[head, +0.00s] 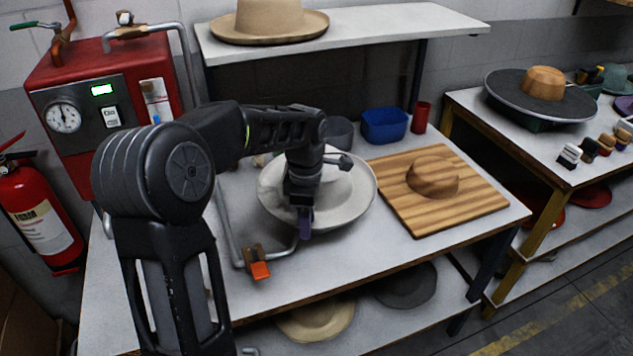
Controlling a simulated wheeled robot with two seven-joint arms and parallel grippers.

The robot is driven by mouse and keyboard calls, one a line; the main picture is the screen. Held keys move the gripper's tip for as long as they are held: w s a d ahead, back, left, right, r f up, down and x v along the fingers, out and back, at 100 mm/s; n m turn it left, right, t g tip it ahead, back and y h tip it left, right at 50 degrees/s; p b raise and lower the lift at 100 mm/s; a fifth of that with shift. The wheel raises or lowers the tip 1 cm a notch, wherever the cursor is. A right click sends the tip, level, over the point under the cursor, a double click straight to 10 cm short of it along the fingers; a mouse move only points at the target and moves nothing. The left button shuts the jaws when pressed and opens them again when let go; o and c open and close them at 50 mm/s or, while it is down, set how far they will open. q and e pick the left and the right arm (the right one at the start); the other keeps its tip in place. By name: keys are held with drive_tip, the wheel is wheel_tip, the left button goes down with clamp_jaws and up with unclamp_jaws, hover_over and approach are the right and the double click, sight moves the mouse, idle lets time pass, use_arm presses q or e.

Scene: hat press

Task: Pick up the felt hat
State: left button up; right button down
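A pale grey-white felt hat (355,203) with a wide round brim lies on the white worktable. My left arm reaches in from the left and its gripper (305,222) points down over the hat's near left part. The gripper and wrist hide much of the crown and part of the brim. The fingertips overlap the near brim edge in the picture. I cannot tell whether they touch it, or whether the fingers are open or closed. My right gripper is not in view.
A wooden board with a hat-shaped block (433,178) lies right of the hat. A blue bin (384,125) and red cup (421,117) stand behind. A bent metal tube with an orange end (260,270) is near left. A red machine (105,90) stands at back left; a tan hat (269,22) is shelved above.

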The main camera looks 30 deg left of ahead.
use_arm(q)
drive_tip(key=shift+c, duration=0.3)
clamp_jaws()
idle(0.4)
